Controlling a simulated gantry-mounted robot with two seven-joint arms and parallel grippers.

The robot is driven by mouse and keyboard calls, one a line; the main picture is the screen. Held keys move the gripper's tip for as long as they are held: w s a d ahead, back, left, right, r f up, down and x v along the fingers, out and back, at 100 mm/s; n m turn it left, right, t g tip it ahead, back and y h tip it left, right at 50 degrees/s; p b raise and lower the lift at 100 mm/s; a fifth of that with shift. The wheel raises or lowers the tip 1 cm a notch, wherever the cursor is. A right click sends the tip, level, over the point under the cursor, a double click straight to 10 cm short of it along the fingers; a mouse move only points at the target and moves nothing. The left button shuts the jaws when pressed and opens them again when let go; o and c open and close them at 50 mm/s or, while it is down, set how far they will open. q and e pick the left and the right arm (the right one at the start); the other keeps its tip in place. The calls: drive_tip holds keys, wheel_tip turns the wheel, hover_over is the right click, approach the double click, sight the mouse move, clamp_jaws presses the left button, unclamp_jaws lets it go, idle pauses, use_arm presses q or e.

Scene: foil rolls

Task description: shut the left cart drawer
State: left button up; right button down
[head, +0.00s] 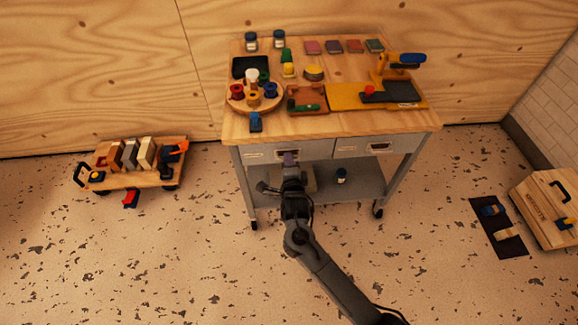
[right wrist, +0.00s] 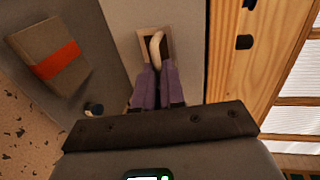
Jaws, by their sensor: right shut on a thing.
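The cart (head: 232,130) stands against the wooden wall, with two grey drawers side by side under its wooden top. The left drawer (head: 262,154) has my right gripper (head: 290,160) at its handle. In the right wrist view the purple fingertips (right wrist: 155,80) are closed on the pale curved handle (right wrist: 157,45), in its recess in the grey drawer front (right wrist: 190,30). The left drawer's front looks nearly level with the right drawer (head: 350,150); I cannot tell whether a small gap remains. My left gripper is not in view.
The cart top holds a round wooden tray (head: 237,100), a yellow board (head: 345,97) and several small items. A lower shelf (head: 358,186) holds a small jar (head: 341,175). A wooden trolley (head: 120,178) stands left; a wooden case (head: 540,205) lies right. The floor in front is open.

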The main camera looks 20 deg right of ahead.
drive_tip(key=c, duration=1.4)
unclamp_jaws()
drive_tip(key=shift+f, duration=0.1)
drive_tip(key=shift+o, duration=0.9)
drive_tip(key=shift+w+d, duration=0.1)
drive_tip(key=shift+w, duration=0.1)
drive_tip(key=shift+s, duration=0.1)
drive_tip(key=p+v, duration=0.5)
drive_tip(key=v, duration=0.5)
drive_tip(key=shift+s, duration=0.35)
